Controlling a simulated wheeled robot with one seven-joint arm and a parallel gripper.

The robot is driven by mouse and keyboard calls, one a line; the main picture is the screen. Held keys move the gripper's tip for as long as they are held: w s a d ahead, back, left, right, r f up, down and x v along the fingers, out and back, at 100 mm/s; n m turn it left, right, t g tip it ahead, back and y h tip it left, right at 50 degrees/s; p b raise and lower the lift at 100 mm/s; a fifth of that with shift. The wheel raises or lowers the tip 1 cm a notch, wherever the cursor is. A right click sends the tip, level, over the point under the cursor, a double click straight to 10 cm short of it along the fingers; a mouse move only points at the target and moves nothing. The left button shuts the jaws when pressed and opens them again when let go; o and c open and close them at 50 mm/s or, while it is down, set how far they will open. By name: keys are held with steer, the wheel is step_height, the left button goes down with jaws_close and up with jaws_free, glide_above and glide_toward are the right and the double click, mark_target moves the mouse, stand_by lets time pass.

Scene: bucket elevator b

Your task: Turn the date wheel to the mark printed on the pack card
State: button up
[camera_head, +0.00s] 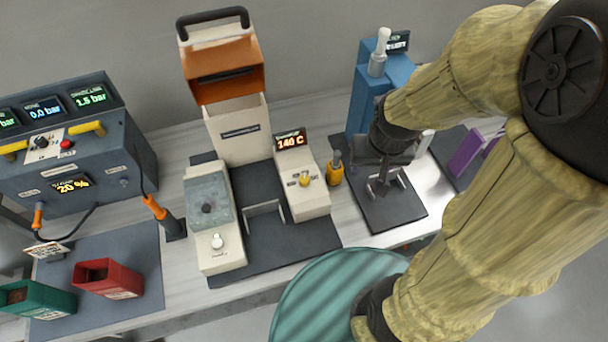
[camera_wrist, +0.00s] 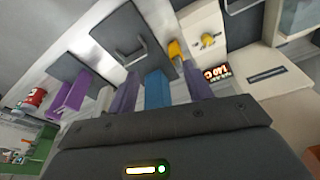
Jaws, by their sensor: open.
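My gripper (camera_head: 384,178) is open in front of the blue press (camera_head: 367,78), above a dark plate (camera_head: 390,212) with a small metal handle. In the wrist view my gripper's two fingers (camera_wrist: 160,88) stand apart, with a blue part visible between them; contact cannot be told. A yellow knob (camera_head: 304,179) sits on the pale box under a "140 C" readout (camera_head: 291,140); the knob also shows in the wrist view (camera_wrist: 208,40). A small printed card (camera_head: 47,249) stands at the left, its print too small to read. I cannot tell which part is the date wheel.
Purple blocks (camera_head: 465,152) lie at the right. An orange-topped machine (camera_head: 228,90), a pressure console (camera_head: 75,150), red bin (camera_head: 108,279) and green bin (camera_head: 38,298) stand left. A round teal surface (camera_head: 325,300) is in front.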

steer(key=w+a+f+m+g+b, duration=0.1)
steer(key=w+a+f+m+b, duration=0.15)
steer(key=w+a, duration=0.4)
steer(key=m+g, duration=0.1)
steer(key=m, duration=0.4)
glide_above(304, 179)
step_height(304, 179, down, 3)
steer(key=shift+s+d+f+n, duration=0.1)
steer(key=shift+d+n, duration=0.15)
step_height(304, 179, down, 17)
steer(key=p, duration=0.3)
steer(key=shift+a+f, duration=0.15)
steer(key=shift+f, duration=0.05)
